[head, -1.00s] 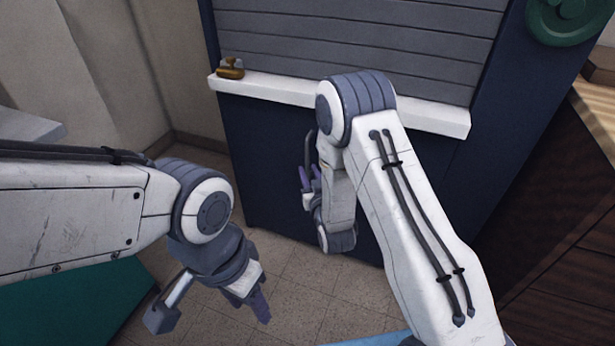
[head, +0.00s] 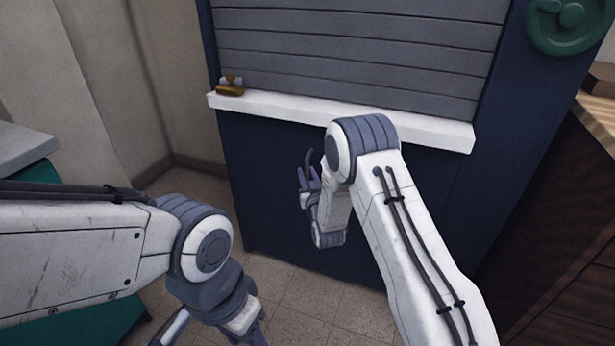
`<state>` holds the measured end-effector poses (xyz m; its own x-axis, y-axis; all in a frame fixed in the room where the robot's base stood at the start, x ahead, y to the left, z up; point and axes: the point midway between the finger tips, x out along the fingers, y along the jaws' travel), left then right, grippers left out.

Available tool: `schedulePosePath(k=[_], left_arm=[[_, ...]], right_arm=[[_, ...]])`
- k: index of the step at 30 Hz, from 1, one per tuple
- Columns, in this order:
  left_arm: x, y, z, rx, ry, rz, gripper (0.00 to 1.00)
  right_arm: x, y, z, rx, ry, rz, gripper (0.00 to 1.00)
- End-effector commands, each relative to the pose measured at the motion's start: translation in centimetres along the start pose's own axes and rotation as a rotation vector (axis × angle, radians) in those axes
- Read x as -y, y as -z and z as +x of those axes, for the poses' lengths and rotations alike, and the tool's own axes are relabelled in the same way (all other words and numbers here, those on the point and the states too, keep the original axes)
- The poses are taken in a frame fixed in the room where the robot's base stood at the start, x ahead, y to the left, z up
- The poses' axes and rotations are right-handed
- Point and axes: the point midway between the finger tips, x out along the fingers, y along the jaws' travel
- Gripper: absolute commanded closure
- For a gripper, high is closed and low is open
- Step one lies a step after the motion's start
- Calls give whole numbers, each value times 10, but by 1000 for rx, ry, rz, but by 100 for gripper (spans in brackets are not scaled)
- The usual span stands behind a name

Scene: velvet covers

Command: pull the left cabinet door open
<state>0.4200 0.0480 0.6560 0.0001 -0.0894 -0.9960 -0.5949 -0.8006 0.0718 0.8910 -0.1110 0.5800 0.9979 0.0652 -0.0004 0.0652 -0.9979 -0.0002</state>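Whether the fingers are closed is too small to tell. My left gripper (head: 214,334) is low at the left, fingers spread and empty, partly cut off by the bottom edge.
The white ledge (head: 250,105) juts out above the panel, with a small brass object (head: 231,88) on its left end. A grey slatted shutter (head: 360,50) is above. A wooden unit (head: 570,190) stands right, a green one (head: 85,322) left. Tiled floor (head: 300,295) shows between.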

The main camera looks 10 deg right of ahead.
Motion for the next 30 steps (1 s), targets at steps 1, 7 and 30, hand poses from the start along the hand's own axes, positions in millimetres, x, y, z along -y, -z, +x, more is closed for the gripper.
schedulePosePath(k=[1,7,30], left_arm=[[0,0,0,0,0,0,50],[0,0,0,0,0,0,50],[0,0,0,0,0,0,50]], right_arm=[[0,0,1,-1,0,0,70],[0,0,1,0,0,0,70],[0,0,1,0,0,0,100]])
